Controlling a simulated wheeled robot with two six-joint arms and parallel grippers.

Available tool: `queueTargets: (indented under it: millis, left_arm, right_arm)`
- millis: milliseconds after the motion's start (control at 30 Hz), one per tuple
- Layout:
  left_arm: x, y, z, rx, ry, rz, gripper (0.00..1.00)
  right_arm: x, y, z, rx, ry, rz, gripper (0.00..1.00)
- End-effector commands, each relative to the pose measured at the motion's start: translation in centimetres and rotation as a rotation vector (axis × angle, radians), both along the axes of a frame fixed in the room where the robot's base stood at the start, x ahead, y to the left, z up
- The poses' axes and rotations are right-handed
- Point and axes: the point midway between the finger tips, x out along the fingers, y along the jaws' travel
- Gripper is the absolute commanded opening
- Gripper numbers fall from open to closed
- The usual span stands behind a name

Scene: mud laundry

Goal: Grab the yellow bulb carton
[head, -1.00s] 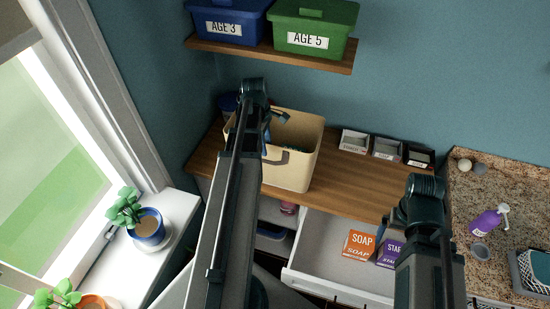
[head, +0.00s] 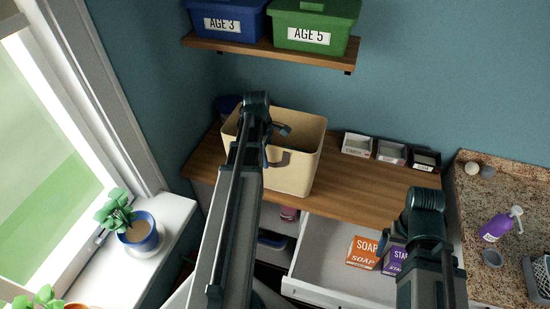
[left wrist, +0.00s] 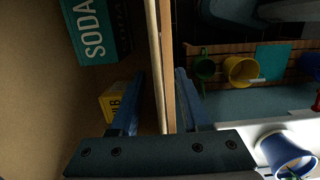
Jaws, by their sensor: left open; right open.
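The yellow bulb carton (left wrist: 112,104) shows in the left wrist view as a small yellow box with dark letters, low inside the tan bin (head: 289,175). My left finger partly covers it. In the head view the bin wall and my arm hide it. My left gripper (left wrist: 160,105) is open at the bin's rim. In the left wrist view the rim runs between its fingers, with the carton on the left finger's side. No contact with the carton is clear. My right gripper (head: 390,232) is mostly hidden behind its own arm, above the open drawer.
A teal SODA box (left wrist: 102,30) is also in the bin. The wooden counter (head: 350,190) has small labelled trays (head: 390,152) at the back. The open drawer (head: 325,265) holds an orange SOAP box (head: 362,253) and a purple box (head: 395,258). A shelf (head: 270,52) overhangs the bin.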

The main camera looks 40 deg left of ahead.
Motion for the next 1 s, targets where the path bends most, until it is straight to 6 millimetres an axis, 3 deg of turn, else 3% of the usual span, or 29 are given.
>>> queueTargets:
  millis: [100,367,1000]
  left_arm:
    - [0.00,-0.01,0.12,0.000,0.000,0.000,0.46]
    - [-0.01,-0.01,0.12,0.000,0.000,0.000,0.00]
    - [-0.11,-0.03,0.10,-0.002,0.005,-0.001,0.00]
  right_arm:
    - [0.00,0.00,0.12,0.000,0.000,0.000,1.00]
    - [0.00,0.00,0.12,0.000,0.000,0.000,1.00]
    - [0.00,0.00,0.10,0.000,0.000,0.000,1.00]
